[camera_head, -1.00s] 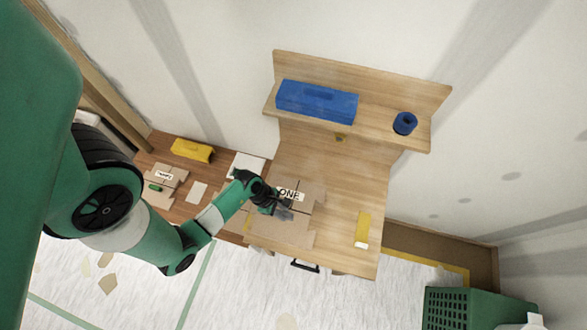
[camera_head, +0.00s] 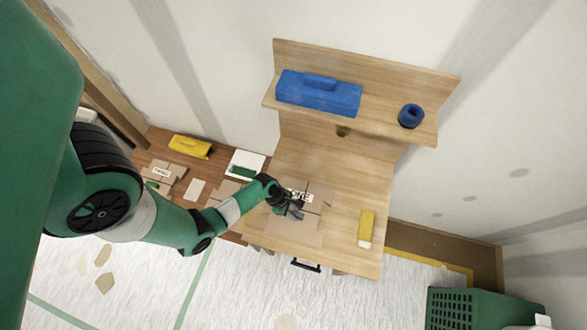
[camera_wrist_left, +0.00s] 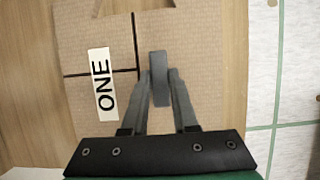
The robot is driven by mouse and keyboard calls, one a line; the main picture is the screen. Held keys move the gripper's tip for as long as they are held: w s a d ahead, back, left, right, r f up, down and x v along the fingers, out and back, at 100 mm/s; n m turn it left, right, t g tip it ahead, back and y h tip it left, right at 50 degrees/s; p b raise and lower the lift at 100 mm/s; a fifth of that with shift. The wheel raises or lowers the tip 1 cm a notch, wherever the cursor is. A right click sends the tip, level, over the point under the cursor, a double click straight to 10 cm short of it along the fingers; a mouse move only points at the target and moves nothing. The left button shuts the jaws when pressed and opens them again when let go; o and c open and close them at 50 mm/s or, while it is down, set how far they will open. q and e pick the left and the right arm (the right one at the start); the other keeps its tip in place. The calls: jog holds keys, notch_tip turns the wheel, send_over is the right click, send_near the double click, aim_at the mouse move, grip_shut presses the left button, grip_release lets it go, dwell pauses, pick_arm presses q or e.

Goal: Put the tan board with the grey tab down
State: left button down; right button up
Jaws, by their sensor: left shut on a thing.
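The tan board (camera_head: 290,235) has dark crossing lines and a white label reading ONE. It lies flat over the left part of the wooden table (camera_head: 340,205), but I cannot tell whether it touches the top. My left gripper (camera_head: 288,208) is above it. In the left wrist view, the gripper (camera_wrist_left: 158,82) is shut on the upright grey tab (camera_wrist_left: 158,64) of the board (camera_wrist_left: 95,28). The gripper and arm hide part of the board in the head view. My right gripper is not in view.
A blue toolbox (camera_head: 318,92) and a blue roll (camera_head: 411,116) are on the raised shelf. At left, a lower brown surface holds another tan board (camera_head: 166,173) and a yellow box (camera_head: 190,146).

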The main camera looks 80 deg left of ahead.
pick_arm(q)
jog(key=c, duration=0.7)
grip_release()
jog(key=p+v, duration=0.4)
jog(key=v, duration=0.8)
jog(key=shift+r, duration=0.1)
